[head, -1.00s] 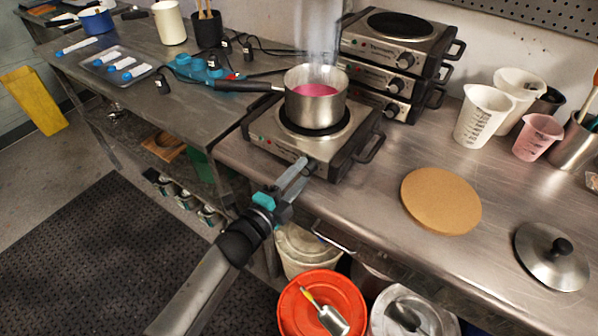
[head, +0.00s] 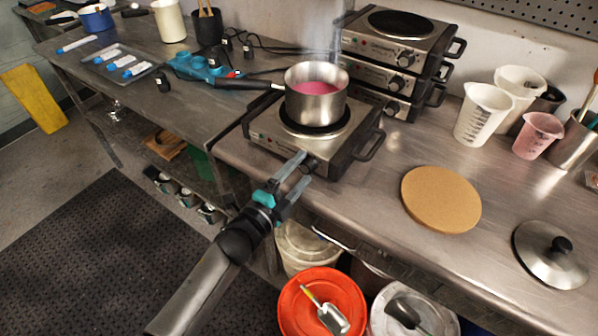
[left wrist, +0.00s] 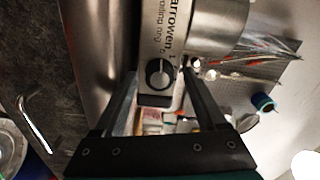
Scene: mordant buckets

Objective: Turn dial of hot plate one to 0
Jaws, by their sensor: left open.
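The hot plate (head: 345,158) in use stands at the front of the steel bench, with its front panel facing me. A steel saucepan (head: 316,108) of pink liquid sits on its burner. Its black dial (left wrist: 160,73) shows clearly in the left wrist view, with a light pointer mark; in the head view the dial (head: 309,165) is partly hidden by my fingers. My left gripper (head: 304,168) is open at the front panel, one finger on each side of the dial. I cannot tell whether the fingers touch it. My right gripper is out of view.
More hot plates (head: 400,55) are stacked behind. A cork disc (head: 440,199), a steel lid (head: 551,254) and measuring jugs (head: 484,115) stand to the right. An orange bucket (head: 322,302) is below the bench edge. The saucepan's handle (head: 243,85) points left.

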